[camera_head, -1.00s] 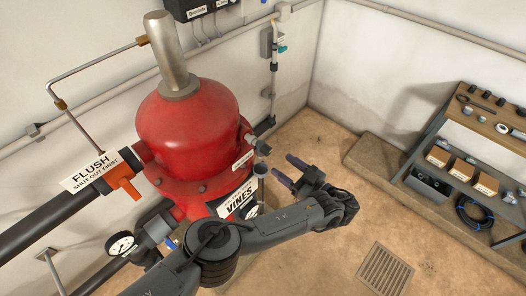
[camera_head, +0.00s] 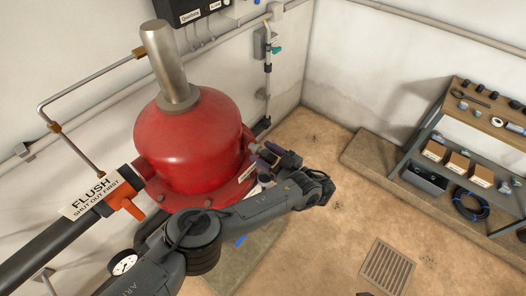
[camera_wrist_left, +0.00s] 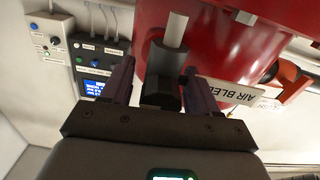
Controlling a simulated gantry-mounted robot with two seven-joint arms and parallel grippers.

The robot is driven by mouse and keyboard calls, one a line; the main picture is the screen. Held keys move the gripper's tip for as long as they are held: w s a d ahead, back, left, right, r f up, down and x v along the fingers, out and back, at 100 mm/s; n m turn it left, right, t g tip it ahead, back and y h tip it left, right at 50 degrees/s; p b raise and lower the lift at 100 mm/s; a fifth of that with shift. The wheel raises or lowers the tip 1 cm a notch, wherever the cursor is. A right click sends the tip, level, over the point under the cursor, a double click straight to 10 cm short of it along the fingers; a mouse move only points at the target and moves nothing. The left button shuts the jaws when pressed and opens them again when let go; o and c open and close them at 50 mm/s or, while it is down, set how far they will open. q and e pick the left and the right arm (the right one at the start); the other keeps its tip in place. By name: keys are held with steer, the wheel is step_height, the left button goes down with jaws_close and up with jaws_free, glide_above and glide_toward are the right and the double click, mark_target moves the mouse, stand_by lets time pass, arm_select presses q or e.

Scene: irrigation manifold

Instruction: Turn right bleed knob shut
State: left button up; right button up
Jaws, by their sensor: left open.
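The bleed knob (camera_wrist_left: 161,82) is a dark cylinder on a light stem (camera_wrist_left: 176,30) in the left wrist view, at the side of the red tank. An "AIR BLEED" label (camera_wrist_left: 228,92) sits beside it. My left gripper (camera_head: 264,156) is beside the tank's right side in the head view, where it and the arm hide the knob. In the left wrist view its two open fingers (camera_wrist_left: 158,82) stand on either side of the knob. A gap shows on the left; whether the right finger touches I cannot tell. My right gripper is out of view.
The red tank (camera_head: 190,135) fills the space left of the gripper. An orange flush handle (camera_head: 127,205) and pipes are further left. A control box (camera_wrist_left: 92,62) is on the wall.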

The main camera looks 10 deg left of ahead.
arm_select(q)
steer(key=c, duration=1)
steer(key=shift+c, duration=0.2)
steer(key=shift+n+b, duration=0.3)
steer(key=shift+n, duration=0.2)
steer(key=n+b, duration=0.1)
steer(key=n, duration=0.1)
steer(key=shift+n, duration=0.4)
steer(key=shift+r+n, duration=0.15)
steer(key=shift+n, duration=1.35)
